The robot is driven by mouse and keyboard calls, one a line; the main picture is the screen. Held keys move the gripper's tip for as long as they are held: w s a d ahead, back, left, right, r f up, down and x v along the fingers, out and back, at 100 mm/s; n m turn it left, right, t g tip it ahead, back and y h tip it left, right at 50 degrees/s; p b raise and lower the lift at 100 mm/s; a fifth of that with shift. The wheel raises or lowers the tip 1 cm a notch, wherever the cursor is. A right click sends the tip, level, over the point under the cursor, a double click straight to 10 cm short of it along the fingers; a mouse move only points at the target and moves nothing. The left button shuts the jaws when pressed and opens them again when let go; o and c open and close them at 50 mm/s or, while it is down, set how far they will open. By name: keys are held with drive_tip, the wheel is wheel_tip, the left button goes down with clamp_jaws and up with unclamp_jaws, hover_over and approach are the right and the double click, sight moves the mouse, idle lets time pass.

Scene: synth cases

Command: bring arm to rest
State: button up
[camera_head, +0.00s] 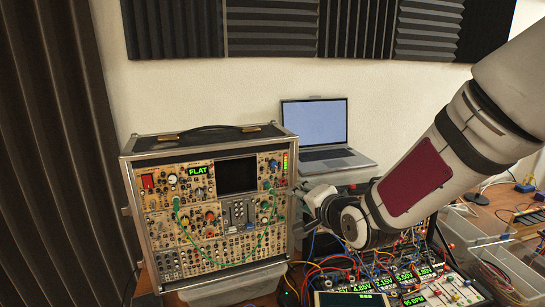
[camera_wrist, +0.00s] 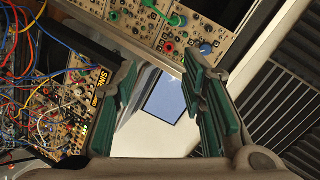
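My arm comes in from the right in the head view and reaches across to the right side of a large synth case (camera_head: 212,205). My gripper (camera_head: 304,192) is beside that case's right edge, in front of the laptop (camera_head: 314,125). I cannot tell whether it touches the case. In the wrist view my gripper (camera_wrist: 160,66) has its two green-padded fingers spread apart with nothing held between them. The laptop's screen (camera_wrist: 166,97) shows through the gap, and the synth case's panel (camera_wrist: 150,28) lies just beyond the fingertips.
A smaller patch panel with several cables and lit displays (camera_head: 400,277) lies below my arm. Clear plastic bins (camera_head: 512,272) stand at the right. Green cables (camera_head: 262,238) hang on the case's front. Dark foam panels (camera_head: 270,28) cover the wall above.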

drive_tip(key=s+d+r+n+g+h, duration=0.1)
drive_tip(key=s+d+n+g, duration=0.1)
drive_tip(key=s, duration=0.7)
drive_tip(key=s+d+r+n+g+h+b, duration=0.1)
drive_tip(key=s+d+n+g, duration=0.2)
drive_tip(key=s, duration=0.7)
drive_tip(key=s+d+r+n+g+h+b, duration=0.1)
drive_tip(key=s+d+n, duration=0.3)
drive_tip(key=s, duration=0.5)
drive_tip(key=shift+s+d+r+n+g+h, duration=0.15)
drive_tip(key=shift+d+r+n+g+h, duration=0.15)
drive_tip(key=shift+d+r+g+h, duration=0.4)
drive_tip(key=shift+d+f, duration=0.15)
drive_tip(key=shift+f, duration=0.1)
